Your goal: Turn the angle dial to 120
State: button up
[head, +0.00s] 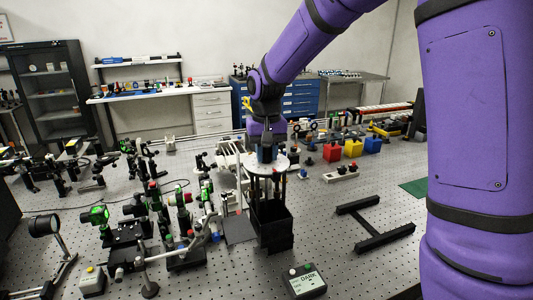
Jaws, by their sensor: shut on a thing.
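The angle dial (281,161) is a pale round disc on top of a black stand (274,225) near the middle of the bench. My gripper (266,157) points straight down onto the middle of the dial and is shut on it. The gripper hides the dial's centre and part of its face. The dial's marks and reading are too small to make out.
Optics on posts (130,225) crowd the bench to the left. A small box with a display reading "DARK" (304,282) lies in front. Red, yellow and blue blocks (353,148) stand behind right. A black H-shaped frame (375,224) lies right, with bare bench around it.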

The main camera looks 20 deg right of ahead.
jog(key=shift+m, duration=0.6)
jog(key=o, duration=0.9)
notch_tip(320, 180, up, 10)
jog(key=shift+r, duration=0.45)
